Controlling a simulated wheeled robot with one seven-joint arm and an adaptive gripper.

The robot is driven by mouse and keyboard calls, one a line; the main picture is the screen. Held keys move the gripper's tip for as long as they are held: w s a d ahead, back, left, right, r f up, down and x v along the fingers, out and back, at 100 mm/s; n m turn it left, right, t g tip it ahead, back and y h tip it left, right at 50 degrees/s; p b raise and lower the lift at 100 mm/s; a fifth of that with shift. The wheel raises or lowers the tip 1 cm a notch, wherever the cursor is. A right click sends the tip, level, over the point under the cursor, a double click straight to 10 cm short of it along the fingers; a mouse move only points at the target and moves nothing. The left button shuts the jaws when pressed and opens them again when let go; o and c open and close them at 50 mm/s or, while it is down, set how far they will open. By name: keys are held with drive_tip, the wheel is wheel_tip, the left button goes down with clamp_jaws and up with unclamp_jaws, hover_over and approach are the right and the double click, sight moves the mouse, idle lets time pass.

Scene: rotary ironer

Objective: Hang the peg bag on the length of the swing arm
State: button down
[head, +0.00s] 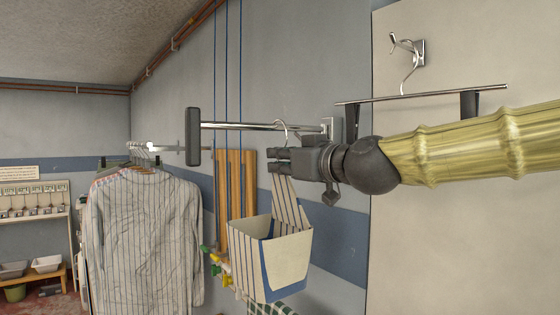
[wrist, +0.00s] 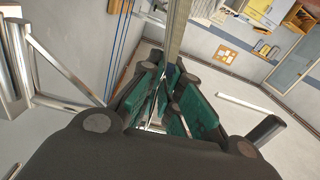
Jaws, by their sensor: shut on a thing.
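The peg bag (head: 258,260), cream with blue stripes and an open top, hangs below my gripper (head: 277,160) in the head view. My gripper is shut on the upper part of the bag, and the fingers hide what they grip. The bag's wire hook (head: 284,126) stands up above the fingers. The swing arm (head: 255,126) is a chrome bar with a black end, running left from a wall bracket. The hook's top overlaps the bar near its wall end; I cannot tell whether it is over or in front of it. The green finger pads (wrist: 165,95) show in the wrist view.
A striped shirt (head: 145,235) hangs on a rail at the left. Blue cords (head: 227,60) and wooden slats (head: 236,190) are behind the bar. A clip hanger (head: 420,95) hangs from a wall hook (head: 410,48) above my arm. Small shelves stand at far left.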

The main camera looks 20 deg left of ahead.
drive_tip(key=shift+f, duration=0.1)
drive_tip(key=c, duration=1.5)
unclamp_jaws()
drive_tip(key=shift+c, duration=0.2)
